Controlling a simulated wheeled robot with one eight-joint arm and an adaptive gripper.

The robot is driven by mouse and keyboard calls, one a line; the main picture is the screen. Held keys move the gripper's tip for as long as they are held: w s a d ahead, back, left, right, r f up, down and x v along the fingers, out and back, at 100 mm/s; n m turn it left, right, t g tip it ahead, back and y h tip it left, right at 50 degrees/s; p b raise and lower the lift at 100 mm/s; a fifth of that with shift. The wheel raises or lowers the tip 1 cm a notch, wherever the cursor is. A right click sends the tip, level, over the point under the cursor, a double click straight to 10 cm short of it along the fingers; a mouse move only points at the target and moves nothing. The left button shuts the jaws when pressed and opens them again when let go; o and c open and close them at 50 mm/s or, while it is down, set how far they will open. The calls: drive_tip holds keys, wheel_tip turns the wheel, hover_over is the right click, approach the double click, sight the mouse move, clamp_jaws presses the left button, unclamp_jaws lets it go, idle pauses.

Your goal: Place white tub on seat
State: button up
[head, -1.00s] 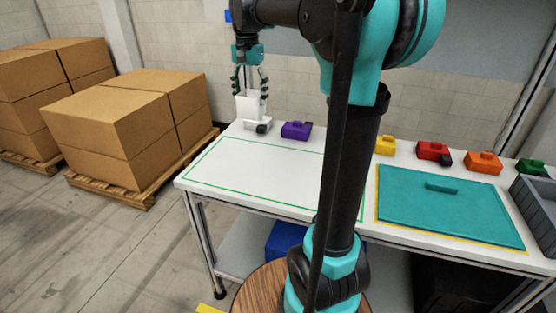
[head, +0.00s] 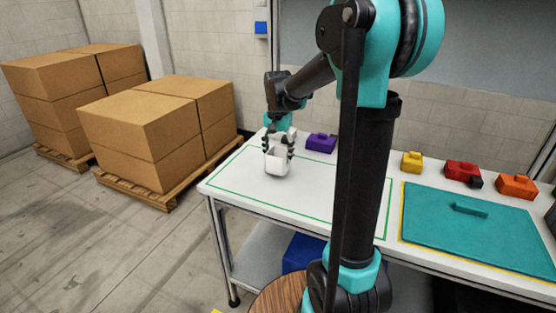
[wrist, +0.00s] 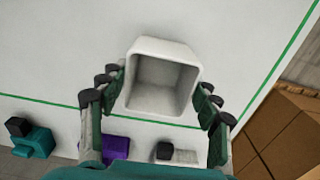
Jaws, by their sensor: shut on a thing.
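The white tub (head: 277,165) is between the fingers of my gripper (head: 278,143), which is shut on it. It is upright over the back left part of the green-outlined area on the white table (head: 230,192). I cannot tell whether its base touches the table. In the wrist view, the open, empty tub (wrist: 165,84) faces the camera, with the fingers of my gripper (wrist: 160,88) along both sides. No part is clearly recognisable as the seat. A small white block (wrist: 184,156) with a dark part lies beyond the green line.
A purple block (head: 321,142), yellow block (head: 411,161), red block (head: 462,170) and orange block (head: 517,186) line the table's back. A teal board (head: 470,232) with a handle lies right. Stacked boxes (head: 140,130) stand left. The outlined area's front is clear.

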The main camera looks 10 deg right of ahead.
drive_tip(key=shift+f, duration=1.15)
drive_tip(key=o, duration=1.2)
drive_tip(key=shift+f, duration=0.1)
drive_tip(key=shift+c, duration=0.2)
